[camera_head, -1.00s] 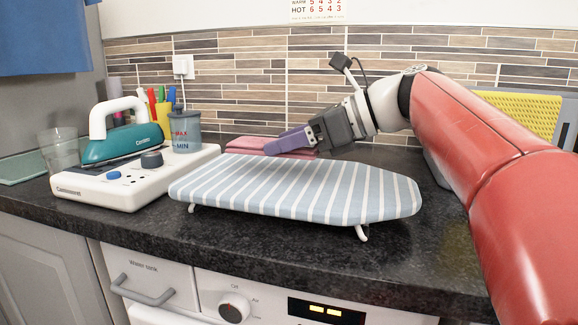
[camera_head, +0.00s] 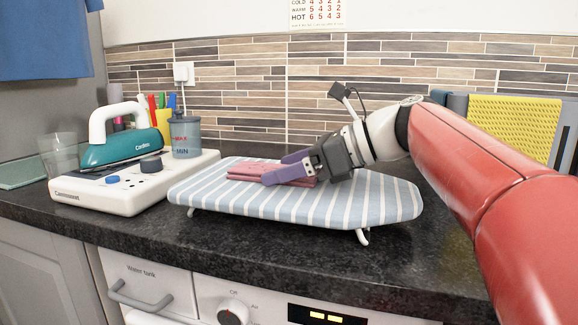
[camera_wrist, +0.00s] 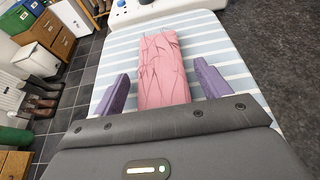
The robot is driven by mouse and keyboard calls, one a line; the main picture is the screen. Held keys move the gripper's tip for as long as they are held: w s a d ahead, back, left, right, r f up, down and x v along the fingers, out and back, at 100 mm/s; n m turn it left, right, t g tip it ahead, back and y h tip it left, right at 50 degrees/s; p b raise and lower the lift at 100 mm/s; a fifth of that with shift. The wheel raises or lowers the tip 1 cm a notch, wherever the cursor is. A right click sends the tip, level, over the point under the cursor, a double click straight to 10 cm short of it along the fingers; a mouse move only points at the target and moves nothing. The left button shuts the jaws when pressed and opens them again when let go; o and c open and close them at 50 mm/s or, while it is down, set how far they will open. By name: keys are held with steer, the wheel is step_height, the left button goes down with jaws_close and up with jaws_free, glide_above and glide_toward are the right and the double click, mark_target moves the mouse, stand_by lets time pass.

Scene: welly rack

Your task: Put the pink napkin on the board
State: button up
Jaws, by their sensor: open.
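The pink napkin (camera_head: 252,170) is folded into a flat pad and lies on the blue-and-white striped ironing board (camera_head: 350,200), toward its left half. In the wrist view the napkin (camera_wrist: 162,68) lies lengthwise on the striped board (camera_wrist: 215,48), between the two purple fingers. My gripper (camera_head: 288,170) is open around the napkin, low over the board. In the wrist view the gripper (camera_wrist: 162,85) has a finger on each side, with a visible gap to the napkin. The fingers hide part of the napkin in the head view.
A white steam station (camera_head: 130,190) with a teal iron (camera_head: 122,148) stands left of the board. Behind it are a water container (camera_head: 186,138) and pens. A glass (camera_head: 60,155) stands far left. A yellow perforated panel (camera_head: 512,125) is at the right. The dark worktop's front strip (camera_head: 300,245) is clear.

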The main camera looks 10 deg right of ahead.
steer(key=shift+r, duration=0.2)
steer(key=p+v, duration=0.1)
steer(key=v, duration=0.9)
steer(key=shift+s+d+r+p, duration=0.15)
steer(key=shift+d+p, duration=0.1)
steer(key=shift+p, duration=0.15)
steer(key=shift+s+d+r, duration=0.15)
steer(key=shift+s+d, duration=0.1)
steer(key=shift+d, duration=0.35)
